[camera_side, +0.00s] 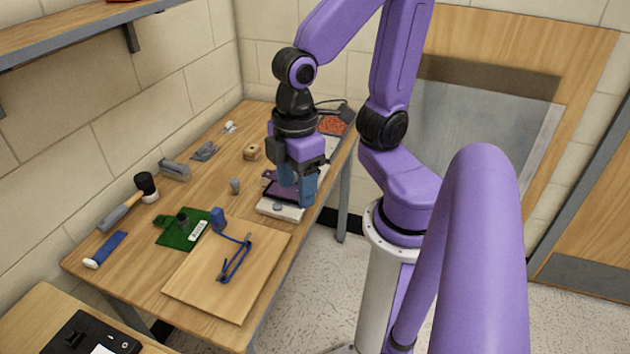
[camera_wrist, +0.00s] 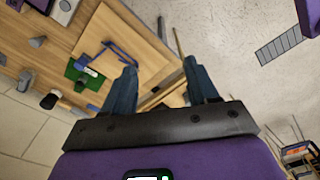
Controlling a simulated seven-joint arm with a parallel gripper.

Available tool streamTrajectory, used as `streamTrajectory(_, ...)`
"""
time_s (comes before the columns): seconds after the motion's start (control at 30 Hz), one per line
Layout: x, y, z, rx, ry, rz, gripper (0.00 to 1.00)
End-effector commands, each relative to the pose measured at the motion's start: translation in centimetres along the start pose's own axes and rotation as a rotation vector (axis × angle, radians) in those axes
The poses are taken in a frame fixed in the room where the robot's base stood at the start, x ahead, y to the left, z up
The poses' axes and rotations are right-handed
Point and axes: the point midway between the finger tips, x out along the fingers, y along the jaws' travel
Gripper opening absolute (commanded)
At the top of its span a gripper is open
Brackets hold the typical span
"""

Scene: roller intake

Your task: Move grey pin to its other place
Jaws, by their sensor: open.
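The grey pin (camera_side: 235,186) is a small grey cylinder standing on the wooden table, left of a low white base (camera_side: 272,210) with a purple part (camera_side: 271,186) on it. A small grey piece at the left of the wrist view (camera_wrist: 38,42) looks like the same pin. My gripper (camera_side: 296,194) is over the white base, to the right of the pin and apart from it. In the wrist view its two blue-grey fingers (camera_wrist: 160,74) are spread with nothing between them. The gripper hides part of the base and purple part.
A green board (camera_side: 178,237) with a dark knob and a blue block (camera_side: 218,217) are nearer the front. A wooden board (camera_side: 200,277) carries a blue clamp-like tool (camera_side: 235,262).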

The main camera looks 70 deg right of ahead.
Motion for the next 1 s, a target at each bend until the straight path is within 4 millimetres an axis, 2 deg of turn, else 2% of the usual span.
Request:
streamTrajectory(0.1, -0.1, -1.4, 1.7, -0.084, 0.004, -0.002, 0.58)
streamTrajectory(0.13, -0.1, -1.6, 1.9, -0.097, 0.004, -0.003, 0.58)
streamTrajectory(0.17, -0.1, -1.8, 2.2, -0.109, 0.003, -0.003, 0.63)
streamTrajectory(0.23, -0.1, -2.0, 2.5, -0.125, 0.002, -0.003, 0.63)
streamTrajectory(0.7, -0.1, -1.9, 2.5, -0.129, -0.002, 0.001, 0.63)
streamTrajectory(0.77, 0.1, -1.4, 2.2, -0.129, -0.014, 0.015, 0.63)
streamTrajectory(0.87, 0.6, 0.4, 1.3, -0.138, -0.059, 0.069, 0.63)
streamTrajectory(1.0, 1.8, 4.9, -0.4, -0.162, -0.175, 0.187, 0.63)
